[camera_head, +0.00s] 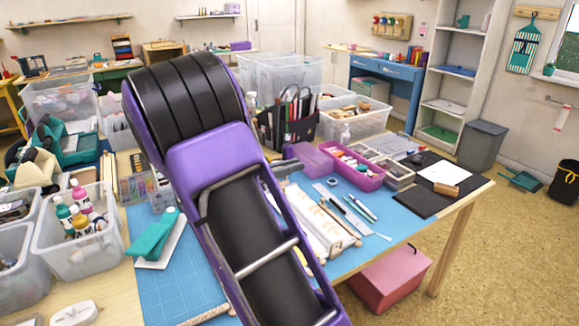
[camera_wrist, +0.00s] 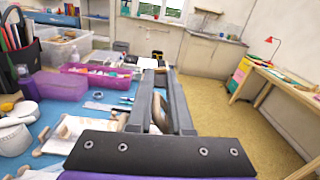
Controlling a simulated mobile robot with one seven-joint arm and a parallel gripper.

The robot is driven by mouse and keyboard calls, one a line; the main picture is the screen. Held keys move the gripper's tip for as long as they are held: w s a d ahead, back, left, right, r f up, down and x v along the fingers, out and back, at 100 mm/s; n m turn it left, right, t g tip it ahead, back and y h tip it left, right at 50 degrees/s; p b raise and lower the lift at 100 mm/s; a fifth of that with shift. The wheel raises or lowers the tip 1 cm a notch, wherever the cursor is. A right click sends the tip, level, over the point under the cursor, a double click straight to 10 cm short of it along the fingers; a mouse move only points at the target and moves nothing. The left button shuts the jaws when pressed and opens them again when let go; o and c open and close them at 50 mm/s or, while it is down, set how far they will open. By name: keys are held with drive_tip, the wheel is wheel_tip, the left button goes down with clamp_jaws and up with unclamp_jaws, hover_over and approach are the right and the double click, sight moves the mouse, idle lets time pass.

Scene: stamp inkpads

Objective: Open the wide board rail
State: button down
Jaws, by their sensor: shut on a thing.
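Pale boards with wooden rails (camera_head: 322,222) lie on the blue mat, just right of my purple arm in the head view. In the wrist view their pale, wooden-edged ends (camera_wrist: 72,128) show at the lower left, beside the fingers. The wide board rail is hard to tell apart from its neighbours. My gripper (camera_wrist: 156,76) reaches forward over the table with its grey fingers close together, shut on the rail. The contact itself is mostly hidden by the fingers. In the head view my arm hides the gripper.
A pink tray (camera_head: 350,168) and a purple box (camera_wrist: 60,85) stand behind the boards. Pens and a ruler (camera_head: 338,203) lie to their right. A teal stapler-like tool (camera_head: 153,235) and a bin of bottles (camera_head: 82,245) are at the left. Floor is open beyond the table's right edge.

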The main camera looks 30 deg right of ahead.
drive_tip(key=shift+w+a+f, duration=0.1)
drive_tip(key=shift+f, duration=0.1)
drive_tip(key=s+f, duration=0.2)
drive_tip(key=f, duration=0.1)
drive_tip(key=shift+s, duration=0.35)
drive_tip(key=c, duration=1)
unclamp_jaws()
drive_tip(key=shift+o, duration=0.2)
drive_tip(key=a+p, duration=0.1)
drive_tip(key=a, duration=1.6)
drive_tip(key=shift+a, duration=0.2)
drive_tip(key=shift+w+r, duration=0.1)
drive_tip(key=shift+w, duration=0.05)
